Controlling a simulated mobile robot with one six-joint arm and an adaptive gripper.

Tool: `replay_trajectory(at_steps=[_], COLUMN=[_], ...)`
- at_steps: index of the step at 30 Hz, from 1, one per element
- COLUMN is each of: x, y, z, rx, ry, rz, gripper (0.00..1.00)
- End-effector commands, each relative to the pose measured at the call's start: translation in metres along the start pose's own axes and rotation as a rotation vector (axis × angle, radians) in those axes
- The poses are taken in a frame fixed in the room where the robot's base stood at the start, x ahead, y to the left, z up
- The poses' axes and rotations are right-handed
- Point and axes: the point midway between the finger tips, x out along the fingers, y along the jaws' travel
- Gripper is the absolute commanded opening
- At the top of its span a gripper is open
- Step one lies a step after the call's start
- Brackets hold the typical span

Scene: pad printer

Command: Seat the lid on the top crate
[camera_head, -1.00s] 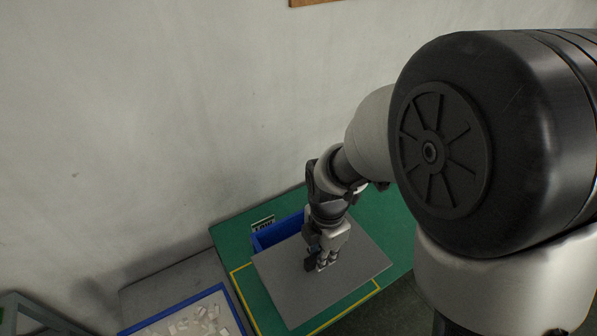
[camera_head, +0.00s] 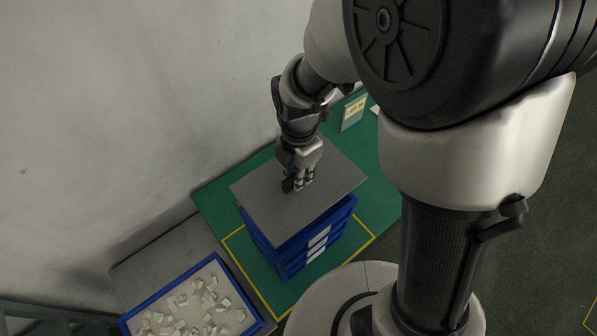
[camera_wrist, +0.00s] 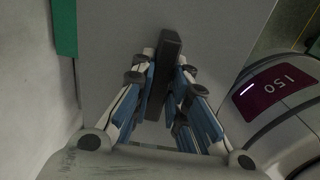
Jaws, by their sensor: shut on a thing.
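The lid (camera_head: 335,178) is a flat grey panel, roughly level over the stack of blue crates (camera_head: 283,262). It hides the top crate's opening, and its edges reach past the crate walls. I cannot tell whether it touches the top crate's rim. My gripper (camera_head: 297,187) points down at the lid's middle. In the wrist view the fingers (camera_wrist: 162,95) are closed on the lid's dark bar handle (camera_wrist: 165,60), with the grey lid surface (camera_wrist: 110,35) behind it.
The stack stands on a green table top (camera_head: 215,205) with a yellow outline (camera_head: 240,268). A blue-rimmed tray (camera_head: 228,262) of small white pieces lies at lower left. A lot sign (camera_head: 354,112) stands behind the stack. The wall is close on the left.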

Motion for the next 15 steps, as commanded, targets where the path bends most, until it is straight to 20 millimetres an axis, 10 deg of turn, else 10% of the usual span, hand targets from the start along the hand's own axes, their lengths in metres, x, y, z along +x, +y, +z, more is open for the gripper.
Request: replay_trajectory(at_steps=[15], x=[0.046], y=[0.0], z=[0.0], rx=[0.0], ry=[0.0], rz=[-0.001], gripper=[0.0])
